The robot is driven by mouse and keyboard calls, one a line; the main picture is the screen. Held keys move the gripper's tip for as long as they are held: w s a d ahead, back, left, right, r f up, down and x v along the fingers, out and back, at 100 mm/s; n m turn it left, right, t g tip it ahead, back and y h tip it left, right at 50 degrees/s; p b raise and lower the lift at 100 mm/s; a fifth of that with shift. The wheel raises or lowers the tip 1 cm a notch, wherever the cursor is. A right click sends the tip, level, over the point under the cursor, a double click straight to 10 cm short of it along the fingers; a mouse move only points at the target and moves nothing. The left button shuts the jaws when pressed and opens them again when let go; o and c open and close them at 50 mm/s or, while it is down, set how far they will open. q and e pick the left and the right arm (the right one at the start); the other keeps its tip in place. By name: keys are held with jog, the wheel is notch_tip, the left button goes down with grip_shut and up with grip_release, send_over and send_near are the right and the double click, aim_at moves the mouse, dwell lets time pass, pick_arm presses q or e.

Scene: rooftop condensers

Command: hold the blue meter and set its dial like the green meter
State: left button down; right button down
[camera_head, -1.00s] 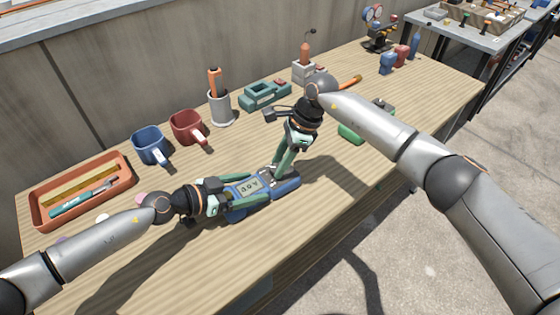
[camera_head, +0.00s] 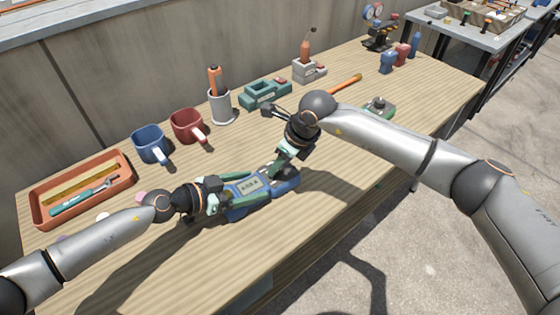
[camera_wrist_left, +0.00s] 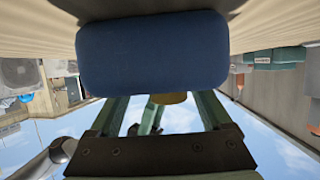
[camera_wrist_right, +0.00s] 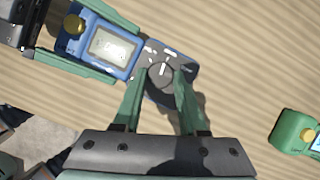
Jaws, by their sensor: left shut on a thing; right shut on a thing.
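The blue meter (camera_head: 283,188) lies flat on the wooden table. My left gripper (camera_head: 237,192) is shut on its body, with green fingers along both sides of its screen (camera_wrist_right: 114,45). The meter's blue end fills the top of the left wrist view (camera_wrist_left: 152,55). My right gripper (camera_wrist_right: 160,82) is shut on the grey dial (camera_wrist_right: 161,72), which has a white pointer mark. In the head view the dial is hidden behind my right gripper (camera_head: 284,163). The green meter (camera_head: 379,106) lies farther right, partly cut off in the right wrist view (camera_wrist_right: 294,130). Its dial setting cannot be read.
An orange-handled tool (camera_head: 345,84) lies near the right arm. The table's front is clear.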

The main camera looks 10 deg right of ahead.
jog(key=m, duration=0.2)
jog(key=m+t+h, duration=0.1)
jog(key=m, duration=0.1)
jog(key=m+h, duration=0.1)
jog(key=m, duration=0.1)
jog(key=shift+s+a+m, duration=0.1)
jog(key=shift+a+m, duration=0.15)
jog(key=shift+m, duration=0.05)
jog(key=m+h, duration=0.1)
jog(key=m, duration=0.3)
jog(key=shift+a+t+h, duration=0.2)
jog(key=shift+t+h, duration=0.1)
jog(key=shift+h, duration=0.1)
jog(key=shift+a+m+h, duration=0.1)
jog(key=shift+m+h, duration=0.4)
jog(key=shift+m, duration=1.1)
jog(key=shift+c, duration=2.2)
grip_release()
jog(key=shift+r, duration=0.1)
jog(key=v, duration=1.2)
